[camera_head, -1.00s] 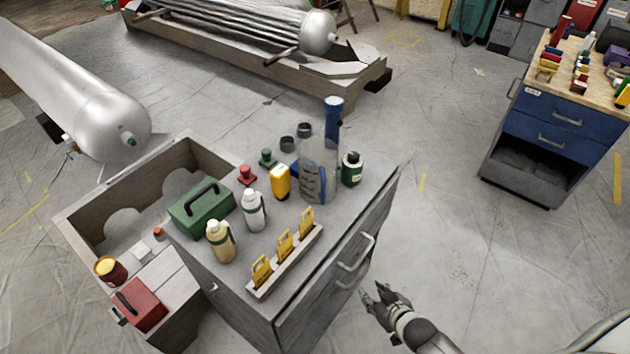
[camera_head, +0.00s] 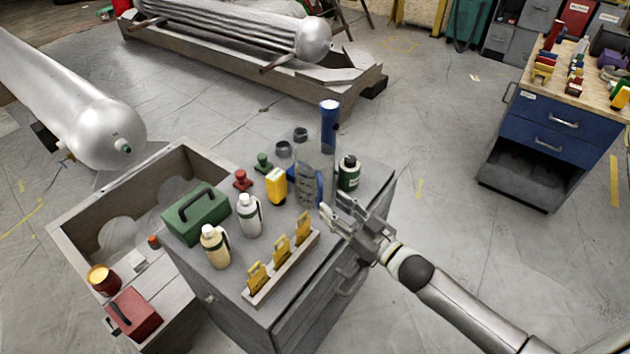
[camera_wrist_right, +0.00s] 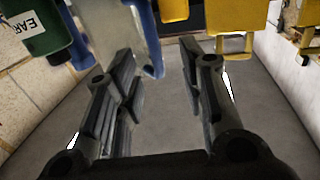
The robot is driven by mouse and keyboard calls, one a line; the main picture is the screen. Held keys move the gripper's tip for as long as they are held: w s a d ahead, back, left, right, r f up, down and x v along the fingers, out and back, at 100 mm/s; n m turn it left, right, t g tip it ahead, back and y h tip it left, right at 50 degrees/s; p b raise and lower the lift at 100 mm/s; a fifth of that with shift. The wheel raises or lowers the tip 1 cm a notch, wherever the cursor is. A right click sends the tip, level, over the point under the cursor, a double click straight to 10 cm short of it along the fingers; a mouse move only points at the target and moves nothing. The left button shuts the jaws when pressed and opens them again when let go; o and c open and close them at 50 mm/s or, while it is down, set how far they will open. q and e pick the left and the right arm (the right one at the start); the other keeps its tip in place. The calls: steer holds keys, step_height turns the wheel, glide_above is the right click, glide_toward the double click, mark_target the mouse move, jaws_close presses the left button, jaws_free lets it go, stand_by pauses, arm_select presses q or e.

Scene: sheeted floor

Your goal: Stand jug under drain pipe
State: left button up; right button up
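A clear jug (camera_head: 306,160) with a blue handle (camera_head: 319,188) stands upright on the grey cabinet top, near its right edge. It shows partly in the right wrist view (camera_wrist_right: 120,30), with its blue handle (camera_wrist_right: 152,45) at the top centre. My right gripper (camera_head: 338,206) is open and empty, above the cabinet's right edge, just front-right of the jug and apart from it. Its spread fingers show in the right wrist view (camera_wrist_right: 158,75). A silver tank (camera_head: 100,125) lies at left with a small end fitting; I cannot tell a drain pipe clearly. My left gripper is not in view.
Close to the jug stand a green bottle (camera_head: 348,173), a yellow container (camera_head: 276,186) and a tall blue cylinder (camera_head: 330,120). A rack of yellow tags (camera_head: 280,268) lies in front. A green toolbox (camera_head: 196,215) sits left. Floor between the cabinet and blue workbench (camera_head: 560,130) is clear.

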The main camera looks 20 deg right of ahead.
mark_target(322, 197)
steer(key=shift+d+p+x, duration=0.1)
steer(key=shift+p+x, duration=0.05)
steer(key=shift+x, duration=1.4)
steer(key=shift+d+p+x, duration=0.15)
steer(key=shift+x, duration=1.35)
steer(key=shift+w+f, duration=0.15)
jaws_close()
